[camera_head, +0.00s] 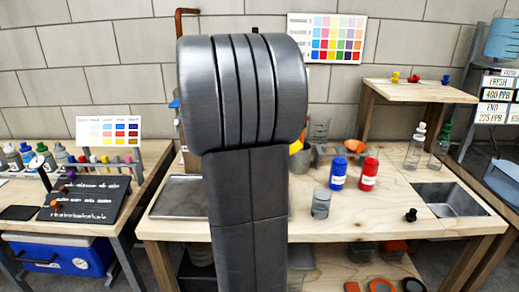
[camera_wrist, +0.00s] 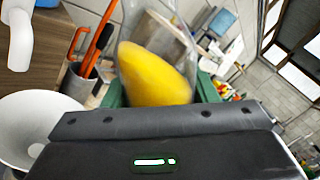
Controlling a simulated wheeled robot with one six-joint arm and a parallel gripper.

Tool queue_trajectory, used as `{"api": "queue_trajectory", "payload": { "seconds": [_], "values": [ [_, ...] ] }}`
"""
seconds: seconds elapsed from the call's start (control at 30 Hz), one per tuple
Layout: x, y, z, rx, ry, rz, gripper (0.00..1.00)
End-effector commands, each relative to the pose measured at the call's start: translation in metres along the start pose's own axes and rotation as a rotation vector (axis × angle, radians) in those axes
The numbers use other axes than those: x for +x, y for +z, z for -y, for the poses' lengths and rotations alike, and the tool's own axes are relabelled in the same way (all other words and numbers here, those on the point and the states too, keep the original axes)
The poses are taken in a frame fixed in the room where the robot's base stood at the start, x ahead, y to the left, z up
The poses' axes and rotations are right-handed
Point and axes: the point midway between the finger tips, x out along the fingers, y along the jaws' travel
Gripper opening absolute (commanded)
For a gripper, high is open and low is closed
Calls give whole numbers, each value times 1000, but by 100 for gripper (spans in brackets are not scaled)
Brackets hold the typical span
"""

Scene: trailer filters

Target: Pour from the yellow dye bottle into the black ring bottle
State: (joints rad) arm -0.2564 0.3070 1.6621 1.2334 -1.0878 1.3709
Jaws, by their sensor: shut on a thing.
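My gripper (camera_wrist: 158,92) shows in the wrist view, its green fingers on either side of a clear bottle. It is shut on this bottle, the yellow dye bottle (camera_wrist: 153,72), whose yellow liquid lies slanted inside, so the bottle looks tilted. Its mouth is not clear. In the head view my arm hides the gripper and most of the bottle; only a bit of yellow shows beside the arm. A small grey, clear-walled bottle (camera_head: 321,204) stands at the bench front. I cannot tell whether it is the black ring bottle. A black stopper (camera_head: 410,214) lies to its right.
Blue (camera_head: 338,175) and red (camera_head: 369,174) bottles stand on the wooden bench (camera_head: 385,217), with a sink (camera_head: 450,200) at right. Two clear bottles stand behind the sink. The wrist view shows a white bowl (camera_wrist: 30,112) and a tool cup (camera_wrist: 80,84). The bench's right front has free room.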

Motion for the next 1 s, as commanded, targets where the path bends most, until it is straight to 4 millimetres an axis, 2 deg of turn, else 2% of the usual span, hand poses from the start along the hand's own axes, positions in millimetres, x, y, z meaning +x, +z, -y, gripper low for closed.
{"api": "queue_trajectory", "payload": {
  "seconds": [0.17, 0.67, 0.83, 1.0],
  "values": [
    [-1, -6, -7, 72, -3, -9, 20],
    [0, -8, 1, 356, -2, -49, 20],
    [2, 3, 13, 536, -1, -74, 20],
    [3, 17, 25, 643, 2, -91, 20]
  ]
}}
